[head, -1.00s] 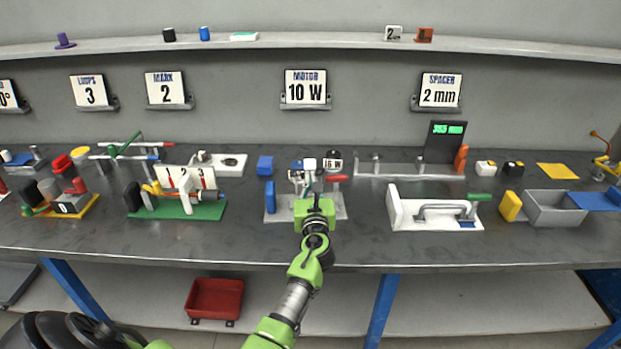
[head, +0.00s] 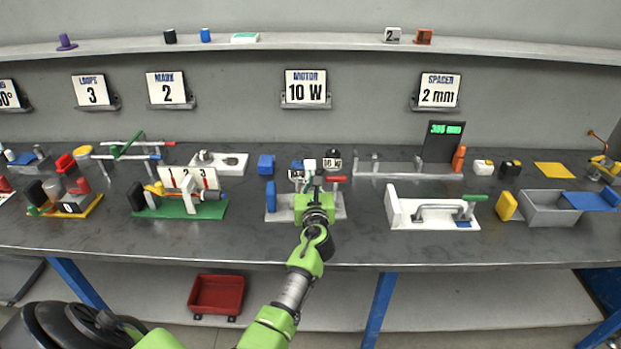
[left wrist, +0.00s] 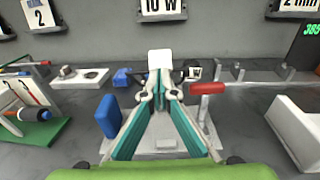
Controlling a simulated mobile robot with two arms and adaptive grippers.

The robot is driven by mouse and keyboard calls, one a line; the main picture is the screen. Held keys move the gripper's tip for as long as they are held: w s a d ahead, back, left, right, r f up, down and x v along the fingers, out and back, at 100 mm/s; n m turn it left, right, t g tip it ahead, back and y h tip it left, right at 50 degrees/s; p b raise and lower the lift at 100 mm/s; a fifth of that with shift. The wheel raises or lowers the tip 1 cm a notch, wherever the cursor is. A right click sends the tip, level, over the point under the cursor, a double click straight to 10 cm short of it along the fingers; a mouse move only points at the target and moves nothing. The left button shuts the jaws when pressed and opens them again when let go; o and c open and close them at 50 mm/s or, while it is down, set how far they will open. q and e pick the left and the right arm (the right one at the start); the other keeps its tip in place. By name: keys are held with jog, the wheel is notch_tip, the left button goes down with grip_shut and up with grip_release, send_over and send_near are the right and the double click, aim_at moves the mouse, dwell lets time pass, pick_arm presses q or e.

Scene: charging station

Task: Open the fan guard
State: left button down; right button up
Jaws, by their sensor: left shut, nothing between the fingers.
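My left gripper (head: 318,181) reaches over the grey-based motor fixture (head: 285,213) in the middle of the bench. In the left wrist view its fingers (left wrist: 160,84) are together and empty. A white block (left wrist: 160,59) shows just beyond the fingertips; I cannot tell whether they touch it. A blue upright plate (left wrist: 108,117) stands on the fixture's left side, and a red-handled lever (left wrist: 208,88) stands on its right. Which part is the fan guard is not clear, as the gripper hides the fixture's middle. My right gripper is not in view.
A blue block (head: 266,165) and small motors (head: 332,160) lie behind. The bench front is clear.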

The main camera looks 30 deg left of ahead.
aim_at(309, 161)
pick_arm(q)
jog(key=r+p, duration=0.1)
jog(key=p, duration=0.1)
jog(key=w+a+r+p, duration=0.1)
jog(key=p, duration=0.2)
jog(key=shift+w+r, duration=0.1)
jog(key=shift+r, duration=0.1)
jog(key=shift+w+a+r+p, duration=0.15)
jog(key=shift+p, duration=0.2)
jog(key=w+a+r, duration=0.1)
jog(key=w+a+r+p, duration=0.1)
jog(key=w, duration=0.1)
jog(key=shift+w+a+r, duration=0.15)
jog(key=shift+a+r, duration=0.05)
jog(key=shift+w+a+r, duration=0.25)
jog(key=shift+w+a, duration=0.15)
jog(key=shift+w, duration=0.2)
jog(key=shift+w+a+r, duration=0.2)
jog(key=shift+w+a, duration=0.2)
jog(key=shift+w, duration=0.15)
jog(key=shift+s+f+g, duration=0.1)
jog(key=shift+g, duration=0.2)
